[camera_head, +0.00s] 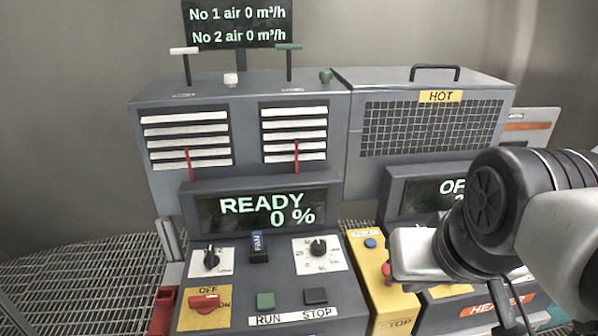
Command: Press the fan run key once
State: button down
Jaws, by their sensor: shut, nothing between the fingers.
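The fan run key is a green square button (265,300) on the sloped grey panel, above the word RUN. A dark stop key (315,296) sits to its right above STOP. The display (262,210) above reads READY 0 %. My gripper (412,256) is the pale block at the end of my arm, right of the fan panel and over the yellow box. It is shut and empty, clear of the green key in the picture. Its fingertips are hard to make out.
A yellow box (372,290) with a blue button and red knob stands between the panels. A red rotary switch (205,303) and two dials share the fan panel. The HOT-labelled grille (430,128) is behind right. My arm hides much of the heater panel.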

aim_at(264, 301)
jog(key=k+u, duration=0.1)
jog(key=u, duration=0.65)
jog(key=k+u, duration=0.15)
jog(key=u, duration=0.6)
jog(key=k+j, duration=0.05)
